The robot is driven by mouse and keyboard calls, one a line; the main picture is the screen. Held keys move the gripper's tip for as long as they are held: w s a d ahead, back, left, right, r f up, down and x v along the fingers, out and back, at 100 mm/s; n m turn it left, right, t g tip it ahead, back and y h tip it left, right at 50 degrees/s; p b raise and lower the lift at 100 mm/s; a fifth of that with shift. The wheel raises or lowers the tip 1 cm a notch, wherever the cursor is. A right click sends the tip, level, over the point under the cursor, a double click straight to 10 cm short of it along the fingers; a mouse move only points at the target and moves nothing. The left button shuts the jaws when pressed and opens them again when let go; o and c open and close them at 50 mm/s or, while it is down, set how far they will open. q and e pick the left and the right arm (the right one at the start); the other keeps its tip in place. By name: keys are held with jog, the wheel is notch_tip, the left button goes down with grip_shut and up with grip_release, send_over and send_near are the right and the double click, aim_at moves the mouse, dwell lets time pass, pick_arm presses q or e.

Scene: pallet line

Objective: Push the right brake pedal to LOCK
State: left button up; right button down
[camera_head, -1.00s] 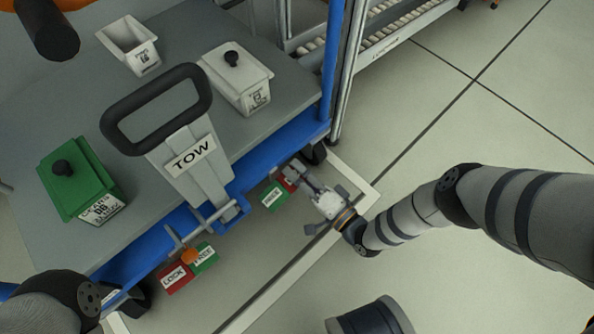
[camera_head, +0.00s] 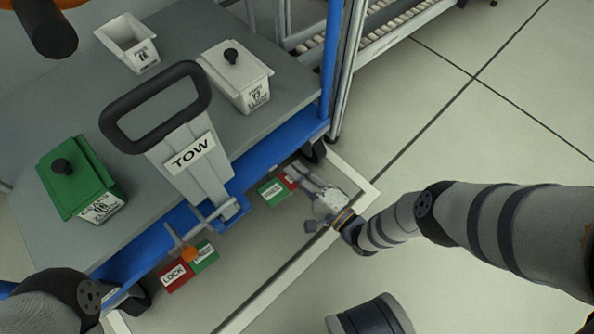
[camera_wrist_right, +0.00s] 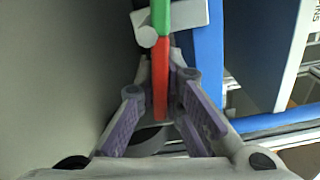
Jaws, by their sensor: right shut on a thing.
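The right brake pedal, under the cart's front right corner, shows a green FREE half (camera_head: 272,192) and a red half (camera_head: 290,180) partly covered by my right gripper (camera_head: 303,181). In the right wrist view, the pedal's red half (camera_wrist_right: 160,80) stands edge-on between the fingers of my right gripper (camera_wrist_right: 171,85), with the green half (camera_wrist_right: 160,15) beyond it. That gripper is shut on the red half. The left brake pedal shows a red LOCK half (camera_head: 173,277) and a green half (camera_head: 205,257). My left gripper is out of view.
The blue-edged cart (camera_head: 268,150) carries a TOW handle (camera_head: 190,152), a green lidded box (camera_head: 80,180), a white lidded box (camera_head: 235,77) and an open white box (camera_head: 128,43). A white floor line (camera_head: 290,280) runs in front. Open floor lies to the right.

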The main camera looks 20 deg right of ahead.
jog(key=shift+s+a+f, duration=0.1)
jog(key=shift+s, duration=0.05)
dwell(0.3)
jog(key=c, duration=1.7)
grip_release()
jog(key=v, duration=1.2)
